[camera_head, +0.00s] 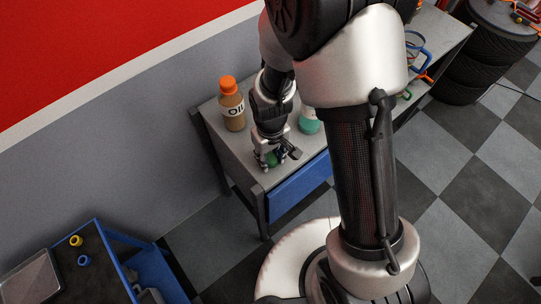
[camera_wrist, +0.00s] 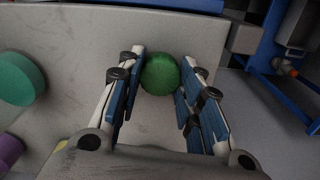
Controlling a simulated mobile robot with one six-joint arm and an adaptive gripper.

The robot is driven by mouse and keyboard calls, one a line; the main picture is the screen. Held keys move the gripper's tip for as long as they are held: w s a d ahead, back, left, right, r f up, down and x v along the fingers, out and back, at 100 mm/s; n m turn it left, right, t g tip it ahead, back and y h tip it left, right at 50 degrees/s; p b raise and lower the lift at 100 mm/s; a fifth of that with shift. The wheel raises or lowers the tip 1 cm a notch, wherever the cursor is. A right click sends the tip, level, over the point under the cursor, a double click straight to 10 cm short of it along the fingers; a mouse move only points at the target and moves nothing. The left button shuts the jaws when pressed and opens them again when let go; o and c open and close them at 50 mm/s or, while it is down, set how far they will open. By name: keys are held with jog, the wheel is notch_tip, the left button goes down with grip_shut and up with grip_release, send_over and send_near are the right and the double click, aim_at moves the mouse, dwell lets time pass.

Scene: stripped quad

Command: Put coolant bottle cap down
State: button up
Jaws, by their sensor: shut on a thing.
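The green coolant bottle cap (camera_wrist: 160,73) is between the two fingers of my gripper (camera_wrist: 158,88) in the wrist view. The fingers are shut on its sides. In the head view the cap (camera_head: 272,159) shows partly under my gripper (camera_head: 268,163), over the near end of the grey workbench top (camera_head: 222,143). I cannot tell whether the cap touches the top. The teal coolant bottle (camera_head: 309,123) stands on the bench to the right of my gripper, partly hidden by my arm. Its teal body (camera_wrist: 17,79) also shows at the left in the wrist view.
An orange-capped oil bottle (camera_head: 232,106) stands on the bench left of my gripper. A blue drawer (camera_head: 299,189) is under the bench top. A purple thing (camera_wrist: 9,151) shows at the wrist view's lower left. A blue cart (camera_head: 118,262) stands at the lower left.

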jog(key=shift+f, duration=0.2)
jog(key=o, duration=0.8)
jog(key=shift+r, duration=0.15)
notch_tip(320, 180, up, 12)
jog(key=p, duration=0.4)
jog(key=shift+r, duration=0.1)
notch_tip(320, 180, up, 6)
jog(key=t, duration=0.1)
send_over(270, 158)
jog(key=d, duration=0.2)
jog(key=s+d+r+m+t, duration=0.1)
jog(key=s+d+r+m, duration=0.2)
jog(key=r, duration=0.4)
jog(key=shift+s+d+r+m+t, duration=0.4)
jog(key=shift+s+d+r, duration=0.6)
jog(key=shift+s+r, duration=0.6)
jog(key=shift+s+d+r+m+t, duration=0.4)
jog(key=shift+s+d+r, duration=0.65)
jog(key=shift+s, duration=0.9)
jog(key=shift+s+d+r+m+t, duration=0.4)
jog(key=shift+s+d+r, duration=0.55)
jog(key=shift+s+r, duration=0.65)
